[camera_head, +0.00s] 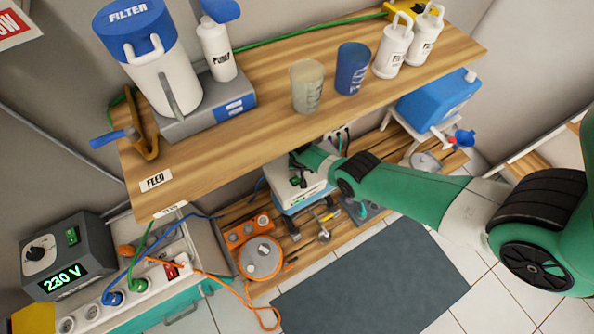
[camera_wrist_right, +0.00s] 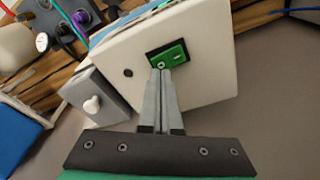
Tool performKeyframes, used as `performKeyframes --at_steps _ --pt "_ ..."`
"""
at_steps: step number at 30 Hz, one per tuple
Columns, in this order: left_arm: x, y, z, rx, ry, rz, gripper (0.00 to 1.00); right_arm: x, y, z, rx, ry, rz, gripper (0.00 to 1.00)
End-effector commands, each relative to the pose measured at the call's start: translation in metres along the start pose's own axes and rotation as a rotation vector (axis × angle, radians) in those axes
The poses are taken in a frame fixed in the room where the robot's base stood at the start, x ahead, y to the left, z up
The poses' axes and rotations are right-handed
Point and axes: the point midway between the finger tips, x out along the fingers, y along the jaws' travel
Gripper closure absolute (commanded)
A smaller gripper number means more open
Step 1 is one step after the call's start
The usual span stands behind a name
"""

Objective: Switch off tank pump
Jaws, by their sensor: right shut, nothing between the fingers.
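A white box (camera_head: 304,189) on the lower shelf has a green rocker switch (camera_wrist_right: 168,54) on its face, seen close up in the right wrist view. No label naming it the tank pump is readable. My right arm reaches in from the right in the head view, and my right gripper (camera_head: 303,160) is at this box, partly hiding it. In the right wrist view the gripper's fingers (camera_wrist_right: 162,72) are shut and empty, with the tips over the lower edge of the switch. I cannot tell whether they press it. My left gripper is not in view.
The wooden upper shelf (camera_head: 270,130) overhangs the box. A grey box (camera_wrist_right: 92,98) with a white knob stands beside it in the wrist view. An orange device (camera_head: 261,257), a power strip (camera_head: 130,292) and a 230 V unit (camera_head: 62,258) are lower left. Grey mat (camera_head: 370,285) is clear.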

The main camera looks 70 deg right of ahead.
Motion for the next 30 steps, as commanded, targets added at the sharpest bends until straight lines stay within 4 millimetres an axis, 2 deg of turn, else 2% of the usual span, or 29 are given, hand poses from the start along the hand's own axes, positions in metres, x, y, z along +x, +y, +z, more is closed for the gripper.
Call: performKeyframes --at_steps 30 --pt "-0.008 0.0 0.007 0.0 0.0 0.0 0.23 0.011 0.0 0.002 0.0 0.0 0.0 1.0"
